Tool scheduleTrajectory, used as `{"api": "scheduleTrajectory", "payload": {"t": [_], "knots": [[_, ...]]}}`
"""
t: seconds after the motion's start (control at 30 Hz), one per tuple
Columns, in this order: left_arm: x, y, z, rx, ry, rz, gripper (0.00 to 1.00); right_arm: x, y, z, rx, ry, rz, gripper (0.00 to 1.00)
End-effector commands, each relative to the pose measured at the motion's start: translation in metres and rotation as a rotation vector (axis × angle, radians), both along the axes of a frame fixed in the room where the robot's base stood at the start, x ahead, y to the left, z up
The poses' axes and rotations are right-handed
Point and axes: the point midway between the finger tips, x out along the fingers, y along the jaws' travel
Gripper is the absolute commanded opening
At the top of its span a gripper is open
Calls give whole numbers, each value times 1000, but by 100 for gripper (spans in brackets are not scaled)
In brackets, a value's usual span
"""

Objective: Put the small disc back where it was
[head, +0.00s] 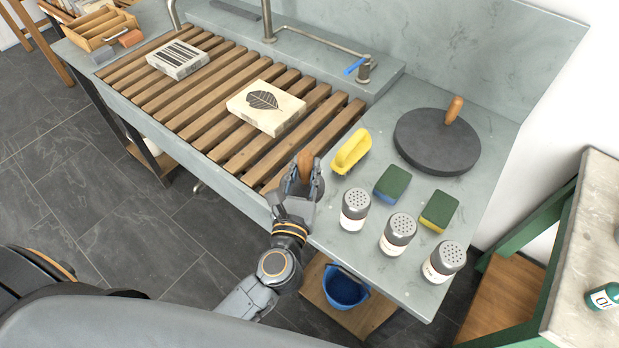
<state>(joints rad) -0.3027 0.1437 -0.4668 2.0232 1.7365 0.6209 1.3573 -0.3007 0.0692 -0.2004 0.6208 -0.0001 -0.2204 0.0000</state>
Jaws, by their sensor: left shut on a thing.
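My left gripper (304,180) is shut on a brown wooden handle (306,162) at the front edge of the sink counter, beside the wooden slats. The handle resembles the one on the large dark disc. I take it for the small disc's handle; the disc itself is mostly hidden by my gripper, and I cannot tell whether it touches the counter. The large dark round disc (430,150) with an upright wooden handle lies flat on the counter at the back right. My right gripper is not in view.
Right of my gripper stand a yellow brush (351,151), two green-and-yellow or blue sponges (392,184) and three shakers (355,208). Two printed stones (268,106) lie on the slatted rack (225,142). A tap (330,46) is behind. A blue bucket (346,288) sits below.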

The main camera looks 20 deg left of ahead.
Motion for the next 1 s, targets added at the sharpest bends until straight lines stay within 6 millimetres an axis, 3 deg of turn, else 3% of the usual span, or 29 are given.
{"api": "scheduleTrajectory", "payload": {"t": [0.03, 0.1, 0.3, 0.53, 0.83, 1.0], "knots": [[9, 1, -14, 2, -8, -1, 0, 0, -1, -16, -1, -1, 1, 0], [18, 2, -26, 3, -8, -1, 0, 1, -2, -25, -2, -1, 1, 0], [36, 5, -44, 2, -8, -1, 0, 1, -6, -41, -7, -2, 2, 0], [42, 6, -51, 1, -7, -1, 0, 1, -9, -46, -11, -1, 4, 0], [48, 7, -83, 2, -7, -1, 0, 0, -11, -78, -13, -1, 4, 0], [48, 6, -87, 2, -8, -2, 0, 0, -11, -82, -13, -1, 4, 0]]}}
